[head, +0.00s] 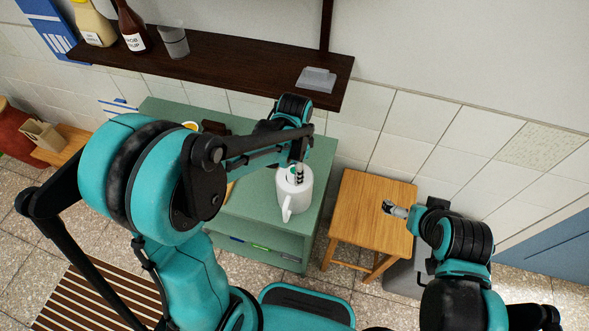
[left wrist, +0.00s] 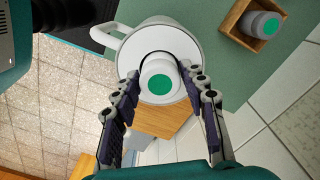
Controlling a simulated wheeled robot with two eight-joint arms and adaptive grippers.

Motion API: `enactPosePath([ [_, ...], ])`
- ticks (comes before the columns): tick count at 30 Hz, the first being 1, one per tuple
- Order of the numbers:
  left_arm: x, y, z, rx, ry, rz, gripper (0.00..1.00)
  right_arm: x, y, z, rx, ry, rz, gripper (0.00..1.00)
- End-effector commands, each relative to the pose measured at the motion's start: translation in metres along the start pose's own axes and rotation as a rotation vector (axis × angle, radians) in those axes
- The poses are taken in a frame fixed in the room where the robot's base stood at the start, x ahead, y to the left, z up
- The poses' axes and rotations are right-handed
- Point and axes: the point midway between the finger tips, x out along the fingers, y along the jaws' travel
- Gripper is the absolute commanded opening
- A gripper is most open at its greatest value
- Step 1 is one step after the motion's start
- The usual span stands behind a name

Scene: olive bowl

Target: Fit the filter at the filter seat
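The filter (left wrist: 159,83) is a short white cylinder with a green dot on top, in the left wrist view. My left gripper (left wrist: 160,74) has its fingertips on both sides of it and appears closed on it. It is over the open top of a white pitcher (left wrist: 210,45), whose round inner rim (left wrist: 168,31) is partly hidden by the filter. I cannot tell whether the filter touches the seat. In the head view the pitcher (head: 292,199) stands on the green cabinet under my left gripper (head: 297,174). My right gripper (head: 390,208) hangs over the stool, its opening unclear.
A similar grey cylinder with a green dot (left wrist: 263,25) sits in a wooden box (left wrist: 233,18) on the cabinet (head: 262,207). A wooden stool (head: 362,203) stands right of the cabinet. A dark shelf (head: 225,62) with bottles and a cup runs above along the wall.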

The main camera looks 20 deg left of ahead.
Motion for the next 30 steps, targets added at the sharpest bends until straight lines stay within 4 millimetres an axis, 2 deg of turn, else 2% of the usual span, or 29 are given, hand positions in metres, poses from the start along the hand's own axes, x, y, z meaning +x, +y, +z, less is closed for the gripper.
enactPosePath([
  [10, -0.001, 0.0, 0.0, 0.0, 0.0, 0.0, 0.62, -0.001, 0.0, 0.0, 0.0, 0.0, 0.0, 1.0],
  [14, -0.01, 0.0, 0.0, 0.0, 0.0, 0.0, 0.62, -0.001, 0.0, 0.0, 0.0, 0.0, 0.0, 1.0],
  [17, -0.027, 0.0, 0.0, 0.0, 0.0, 0.0, 0.62, -0.001, 0.0, 0.0, 0.0, 0.0, 0.0, 1.0],
  [24, -0.08, 0.0, 0.0, 0.0, 0.0, 0.0, 0.62, -0.001, 0.0, 0.0, 0.0, 0.0, 0.0, 1.0],
  [30, -0.111, 0.0, 0.0, 0.0, 0.0, 0.0, 0.62, -0.001, 0.0, 0.0, 0.0, 0.0, 0.0, 1.0],
])
